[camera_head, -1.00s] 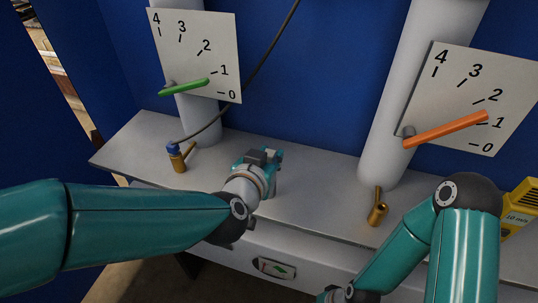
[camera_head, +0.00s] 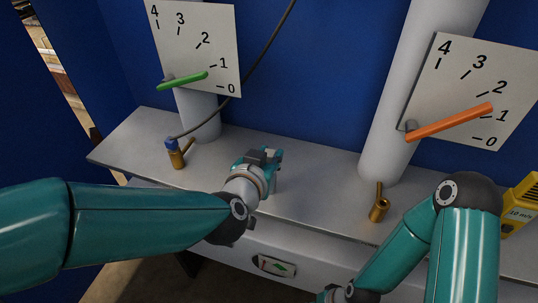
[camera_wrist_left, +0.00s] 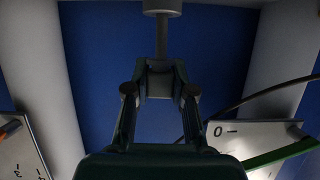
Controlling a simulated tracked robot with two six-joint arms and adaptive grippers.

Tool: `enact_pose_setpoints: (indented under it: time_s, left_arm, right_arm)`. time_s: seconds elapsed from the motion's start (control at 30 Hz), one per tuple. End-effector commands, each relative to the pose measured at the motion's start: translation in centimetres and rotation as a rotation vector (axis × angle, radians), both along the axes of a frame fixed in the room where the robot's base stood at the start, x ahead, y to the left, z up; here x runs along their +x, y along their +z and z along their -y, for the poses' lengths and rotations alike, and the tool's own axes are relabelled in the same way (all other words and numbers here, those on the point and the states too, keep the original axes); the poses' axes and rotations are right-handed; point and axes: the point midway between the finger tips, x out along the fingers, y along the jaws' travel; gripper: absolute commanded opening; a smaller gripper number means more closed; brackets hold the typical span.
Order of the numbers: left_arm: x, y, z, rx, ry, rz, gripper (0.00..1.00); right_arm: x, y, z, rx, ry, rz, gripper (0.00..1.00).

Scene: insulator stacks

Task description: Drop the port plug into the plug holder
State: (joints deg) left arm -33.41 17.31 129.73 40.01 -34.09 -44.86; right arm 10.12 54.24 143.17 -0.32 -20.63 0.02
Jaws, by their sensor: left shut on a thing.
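My left gripper (camera_head: 264,158) is over the grey bench top, between the two white columns. In the left wrist view its fingers (camera_wrist_left: 160,82) are closed around the lower end of a grey stem with a wider round head (camera_wrist_left: 162,7). This held piece seems to be the port plug; in the head view I cannot make it out clearly from the gripper. I cannot pick out the plug holder for certain. An uncapped brass fitting (camera_head: 378,209) stands on the bench by the right column.
A brass fitting (camera_head: 177,159) with a blue cap and a dark cable stands at the left. Numbered panels carry a green lever (camera_head: 182,81) and an orange lever (camera_head: 449,123). A yellow box (camera_head: 519,205) is at the right edge.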

Motion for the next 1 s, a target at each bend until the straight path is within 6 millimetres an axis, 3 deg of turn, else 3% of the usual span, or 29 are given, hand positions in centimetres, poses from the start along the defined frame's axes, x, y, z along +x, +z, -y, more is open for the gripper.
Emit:
enact_pose_setpoints:
  time_s: [1.0]
  left_arm:
    - [0.0, -2.7, 0.0, 0.0, 0.0, -0.001, 0.0]
  right_arm:
    - [0.0, -2.3, 0.0, 0.0, 0.0, 0.0, 0.4]
